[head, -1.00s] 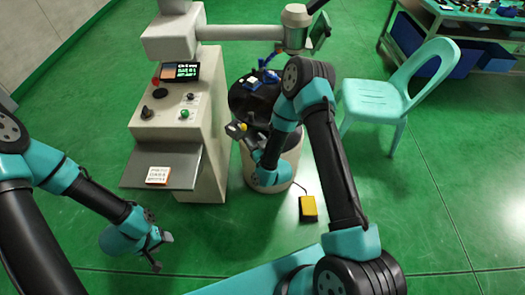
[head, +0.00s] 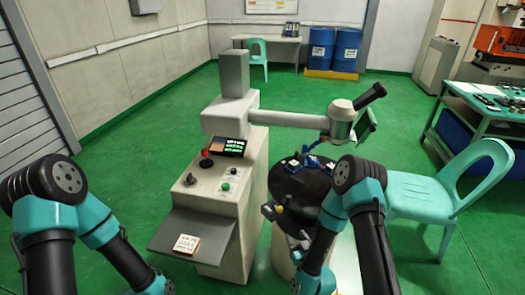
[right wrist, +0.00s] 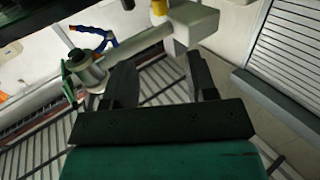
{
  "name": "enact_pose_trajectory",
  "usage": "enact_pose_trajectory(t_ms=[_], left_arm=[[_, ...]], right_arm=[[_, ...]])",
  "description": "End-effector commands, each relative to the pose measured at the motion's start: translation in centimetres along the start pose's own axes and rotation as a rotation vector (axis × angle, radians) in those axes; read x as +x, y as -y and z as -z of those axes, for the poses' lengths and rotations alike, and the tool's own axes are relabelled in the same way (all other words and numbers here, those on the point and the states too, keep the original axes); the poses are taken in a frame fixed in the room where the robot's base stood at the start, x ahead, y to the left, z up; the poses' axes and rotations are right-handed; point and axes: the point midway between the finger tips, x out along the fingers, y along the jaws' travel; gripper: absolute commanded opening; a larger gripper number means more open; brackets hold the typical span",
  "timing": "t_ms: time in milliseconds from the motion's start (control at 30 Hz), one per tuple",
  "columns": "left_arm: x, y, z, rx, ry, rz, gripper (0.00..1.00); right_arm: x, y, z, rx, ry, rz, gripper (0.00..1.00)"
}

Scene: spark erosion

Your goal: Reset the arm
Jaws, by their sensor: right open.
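My right arm comes in from the lower right in the head view and bends down at the elbow. Its gripper (head: 286,226) is small and partly lost against the dark round worktop (head: 303,185). In the right wrist view the two dark fingers of this gripper (right wrist: 161,75) stand apart with nothing between them. My left arm (head: 70,220) comes in from the left and reaches down to the bottom edge.
A pale machine (head: 234,113) with a control panel (head: 228,147) and a grey shelf (head: 190,237) stands between my arms. Its horizontal arm (head: 290,118) extends over the worktop. A mint chair (head: 425,198) and a workbench (head: 480,115) are at right. Green floor is free behind.

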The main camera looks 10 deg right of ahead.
Motion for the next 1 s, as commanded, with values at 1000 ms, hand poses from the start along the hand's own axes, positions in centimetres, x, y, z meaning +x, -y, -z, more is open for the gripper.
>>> enact_pose_trajectory(t_ms=[1000], left_arm=[[0.0,0.0,0.0,0.000,0.000,0.000,0.52]], right_arm=[[-15.4,2.4,-7.0,0.436,1.245,0.034,0.52]])
